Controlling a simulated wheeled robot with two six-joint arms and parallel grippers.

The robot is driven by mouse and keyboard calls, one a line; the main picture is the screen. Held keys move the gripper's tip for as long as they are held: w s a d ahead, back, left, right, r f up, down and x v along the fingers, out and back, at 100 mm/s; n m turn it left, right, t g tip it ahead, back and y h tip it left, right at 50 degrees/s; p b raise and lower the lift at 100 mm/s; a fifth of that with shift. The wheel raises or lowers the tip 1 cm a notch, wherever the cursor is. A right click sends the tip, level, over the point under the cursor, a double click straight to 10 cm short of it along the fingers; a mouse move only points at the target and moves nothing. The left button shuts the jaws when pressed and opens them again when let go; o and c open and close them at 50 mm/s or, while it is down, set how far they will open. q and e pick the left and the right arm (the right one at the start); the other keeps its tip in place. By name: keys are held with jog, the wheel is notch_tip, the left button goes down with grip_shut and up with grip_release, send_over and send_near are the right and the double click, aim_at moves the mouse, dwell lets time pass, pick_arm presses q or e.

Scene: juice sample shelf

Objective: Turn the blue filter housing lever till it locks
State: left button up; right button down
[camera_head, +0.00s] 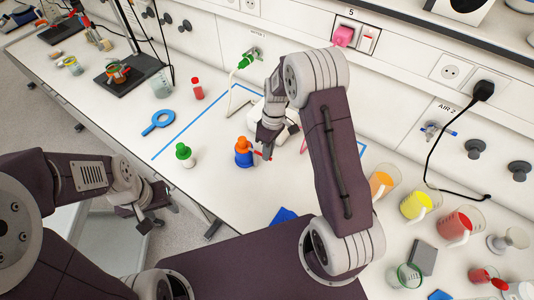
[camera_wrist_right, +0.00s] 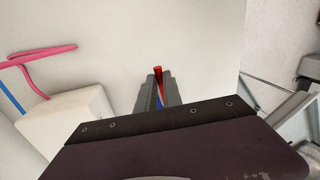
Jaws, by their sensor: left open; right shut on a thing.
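A small housing (camera_head: 243,159) with a blue lower part and an orange top stands on the bench in the middle of the head view. A red lever end (camera_head: 263,155) sticks out to its right. My right gripper (camera_head: 267,150) is at that lever, pointing down, and is shut on it. In the right wrist view the red tip (camera_wrist_right: 158,71) shows between the jaws, with a thin strip of blue below it. The lever's joint with the housing is hidden. My left gripper (camera_head: 150,215) is open and empty, low beside the bench's front edge, far from the housing.
A green-capped white bottle (camera_head: 185,155) stands left of the housing. A blue ring-shaped tool (camera_head: 159,122) lies farther left. A white block (camera_wrist_right: 65,130) is close by in the wrist view. Beakers of orange, yellow and red liquid (camera_head: 383,181) stand at right.

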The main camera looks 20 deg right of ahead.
jog(key=shift+w, duration=0.15)
dwell(0.3)
jog(key=c, duration=1.5)
grip_release()
notch_tip(320, 180, up, 9)
jog(key=w+d+b, duration=0.1)
jog(key=b, duration=0.1)
jog(key=shift+w+d, duration=0.15)
